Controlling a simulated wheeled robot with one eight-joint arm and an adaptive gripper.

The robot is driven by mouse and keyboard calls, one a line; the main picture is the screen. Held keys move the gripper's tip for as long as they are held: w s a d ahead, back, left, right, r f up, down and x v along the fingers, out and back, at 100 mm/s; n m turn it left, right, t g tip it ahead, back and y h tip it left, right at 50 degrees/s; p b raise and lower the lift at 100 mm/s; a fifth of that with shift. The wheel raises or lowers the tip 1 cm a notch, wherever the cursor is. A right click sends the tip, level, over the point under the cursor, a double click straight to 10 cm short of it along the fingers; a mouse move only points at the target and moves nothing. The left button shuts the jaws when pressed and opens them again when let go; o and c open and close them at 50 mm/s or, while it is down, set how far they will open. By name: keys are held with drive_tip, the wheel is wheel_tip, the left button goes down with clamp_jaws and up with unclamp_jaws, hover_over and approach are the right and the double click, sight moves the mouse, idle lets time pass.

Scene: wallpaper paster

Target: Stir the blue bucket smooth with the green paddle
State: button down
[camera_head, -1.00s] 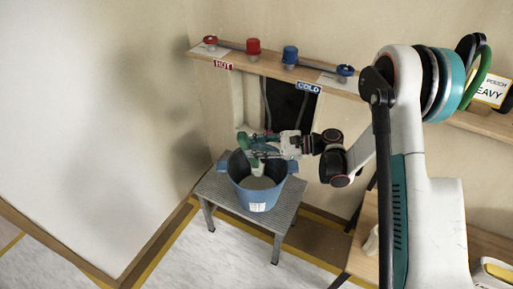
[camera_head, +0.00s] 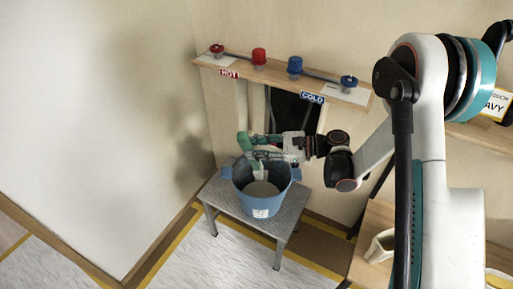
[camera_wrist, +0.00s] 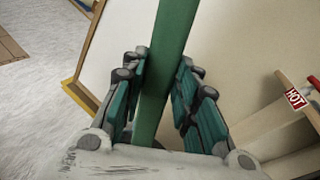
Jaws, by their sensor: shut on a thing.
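The blue bucket (camera_head: 262,205) stands upright on a grey metal step stool, with a grey mix (camera_head: 261,188) showing inside. My gripper (camera_head: 250,147) is above the bucket's back rim, reaching in from the right. It is shut on the green paddle (camera_head: 243,141), whose top end sticks up left of the fingers. The paddle's lower part drops toward the bucket's inside; its tip is hard to make out. In the wrist view the paddle's green shaft (camera_wrist: 165,62) runs between the two teal finger pads. The bucket is not visible in the wrist view.
The stool (camera_head: 284,220) has free room at its right. Behind it a wooden shelf (camera_head: 275,74) carries red and blue valves with HOT and COLD labels. A dark opening (camera_head: 288,108) is below the shelf. A wooden bench (camera_head: 374,222) stands at the right.

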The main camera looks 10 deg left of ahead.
drive_tip(key=shift+r, duration=0.1)
wheel_tip(320, 180, up, 5)
drive_tip(key=shift+f+p, duration=0.1)
drive_tip(key=shift+p, duration=1.05)
